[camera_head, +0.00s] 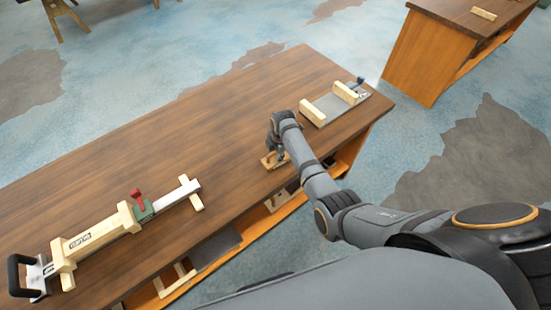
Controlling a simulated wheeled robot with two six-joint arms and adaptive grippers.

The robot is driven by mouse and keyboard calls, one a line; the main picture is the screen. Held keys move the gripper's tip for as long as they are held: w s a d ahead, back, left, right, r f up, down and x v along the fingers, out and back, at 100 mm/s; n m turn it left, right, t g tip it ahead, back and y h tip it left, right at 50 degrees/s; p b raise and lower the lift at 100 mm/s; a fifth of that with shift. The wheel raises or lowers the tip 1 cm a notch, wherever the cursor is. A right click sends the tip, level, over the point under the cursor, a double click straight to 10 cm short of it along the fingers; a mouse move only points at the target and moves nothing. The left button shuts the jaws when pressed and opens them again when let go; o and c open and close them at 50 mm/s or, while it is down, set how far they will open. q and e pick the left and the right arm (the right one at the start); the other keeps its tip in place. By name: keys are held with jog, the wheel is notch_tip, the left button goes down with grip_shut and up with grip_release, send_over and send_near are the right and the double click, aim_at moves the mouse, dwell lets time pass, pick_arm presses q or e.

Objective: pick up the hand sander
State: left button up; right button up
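My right arm reaches from the lower right over the wooden table. My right gripper (275,151) points down near the table's right front edge. A small light-wood piece (268,162), which looks like the base of the hand sander, lies right under the fingertips. The gripper hides most of it, and I cannot tell whether the fingers are closed on it. My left gripper is not in view.
The brown table (130,160) is clear in its middle. A long wooden fixture (100,235) with a red-handled clamp and black handle lies at left. A grey plate with wooden blocks (325,108) lies at the far right end. Another bench (430,60) stands behind.

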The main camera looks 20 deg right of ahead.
jog(key=shift+s+r, duration=0.1)
grip_shut()
dwell(0.3)
